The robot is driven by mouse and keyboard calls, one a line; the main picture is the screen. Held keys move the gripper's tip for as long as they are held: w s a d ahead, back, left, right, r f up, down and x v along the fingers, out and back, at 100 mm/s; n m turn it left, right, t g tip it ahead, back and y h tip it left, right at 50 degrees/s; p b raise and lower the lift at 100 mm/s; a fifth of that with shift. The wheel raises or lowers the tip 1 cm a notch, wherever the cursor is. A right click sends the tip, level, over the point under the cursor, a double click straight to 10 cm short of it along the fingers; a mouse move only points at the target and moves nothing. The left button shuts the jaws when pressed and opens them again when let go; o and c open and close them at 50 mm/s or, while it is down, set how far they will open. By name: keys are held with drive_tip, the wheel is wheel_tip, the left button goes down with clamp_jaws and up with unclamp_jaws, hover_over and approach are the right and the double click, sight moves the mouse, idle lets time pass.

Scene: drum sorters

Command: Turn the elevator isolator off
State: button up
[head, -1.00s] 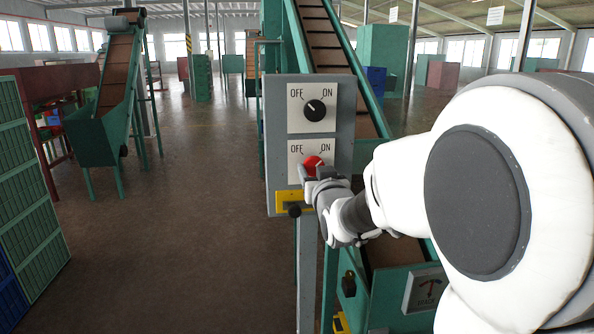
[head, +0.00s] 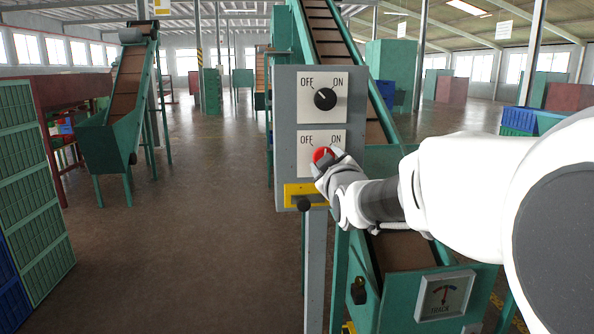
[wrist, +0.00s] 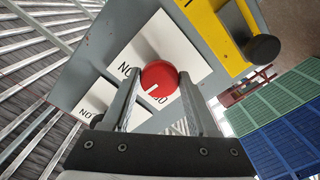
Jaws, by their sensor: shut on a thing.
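A grey control box (head: 286,130) on a post carries two white OFF/ON plates. The upper plate has a black knob (head: 325,98) with its mark toward OFF. The lower plate has a red knob (head: 322,154). My gripper (head: 324,163) reaches it from the right and is shut on it. In the wrist view, my gripper's fingers (wrist: 160,82) stand on either side of the red knob (wrist: 158,75). Which rotary switch is the elevator isolator is not readable.
A yellow plate (head: 292,194) with a black button (head: 303,206) sits below the red knob. A green inclined conveyor (head: 378,110) rises behind the box, with a gauge (head: 445,296) low at right. Green crates (head: 30,180) stack at left; the floor (head: 180,240) between is clear.

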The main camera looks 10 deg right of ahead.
drive_tip(key=n+b, duration=0.3)
drive_tip(key=n, duration=0.2)
drive_tip(key=shift+f, duration=0.1)
drive_tip(key=shift+n+b, duration=1.25)
drive_tip(key=shift+n, duration=1.15)
drive_tip(key=shift+r, duration=0.2)
drive_tip(key=o, duration=1.3)
drive_tip(key=shift+o, duration=0.2)
drive_tip(key=s+p, duration=0.1)
drive_tip(key=s, duration=1.6)
drive_tip(key=shift+s+p, duration=0.2)
drive_tip(key=shift+p, duration=0.2)
